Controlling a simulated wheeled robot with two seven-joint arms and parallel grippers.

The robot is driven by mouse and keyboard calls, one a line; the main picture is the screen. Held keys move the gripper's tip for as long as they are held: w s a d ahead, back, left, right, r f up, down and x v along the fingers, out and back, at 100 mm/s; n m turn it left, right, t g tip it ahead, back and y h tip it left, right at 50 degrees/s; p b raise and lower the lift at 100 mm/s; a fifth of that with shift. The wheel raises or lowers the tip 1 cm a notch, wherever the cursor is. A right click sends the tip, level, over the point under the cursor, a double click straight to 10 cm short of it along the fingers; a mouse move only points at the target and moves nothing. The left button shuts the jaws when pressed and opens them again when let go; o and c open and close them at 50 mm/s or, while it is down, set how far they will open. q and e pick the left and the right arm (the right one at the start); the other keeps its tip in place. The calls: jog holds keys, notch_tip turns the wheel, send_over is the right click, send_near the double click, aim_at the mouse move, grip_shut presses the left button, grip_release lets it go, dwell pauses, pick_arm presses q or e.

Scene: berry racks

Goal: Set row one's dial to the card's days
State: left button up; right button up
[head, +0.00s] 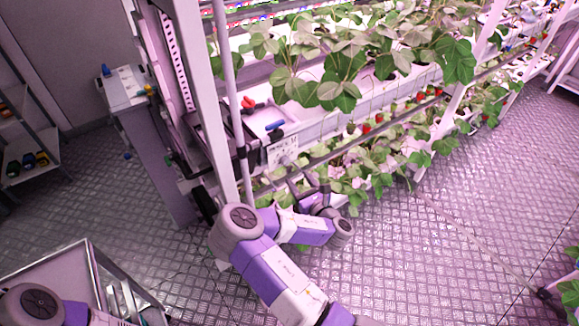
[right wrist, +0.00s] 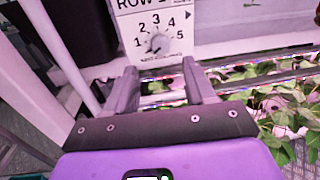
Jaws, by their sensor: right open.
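Row one's dial (right wrist: 157,43) is a small round knob on a white panel (right wrist: 180,20) with the numbers 1 to 5 around it. The panel's top lettering is partly cut off, and I cannot tell for sure which number the knob points at. The panel also shows small in the head view (head: 283,151), on the end of the rack. My right gripper (right wrist: 161,74) is open and empty, its fingers just below the dial and apart from it. In the head view my right gripper (head: 308,190) is beside the rack, partly among leaves. I cannot make out the days card. My left gripper is out of view.
Strawberry plants (head: 345,75) with red berries fill the rack's tiers, and a rail (head: 350,140) runs close to the panel. A red handle (head: 248,102) and a blue one (head: 274,125) sit above it. A metal cart (head: 75,262) stands lower left. The floor at right is mostly clear.

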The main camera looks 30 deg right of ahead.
aim_at(287, 163)
jog(key=w+b, duration=0.1)
jog(key=w, duration=0.6)
jog(key=shift+w+d, duration=0.1)
jog(key=shift+d, duration=0.05)
grip_shut()
jog(key=shift+m, duration=0.3)
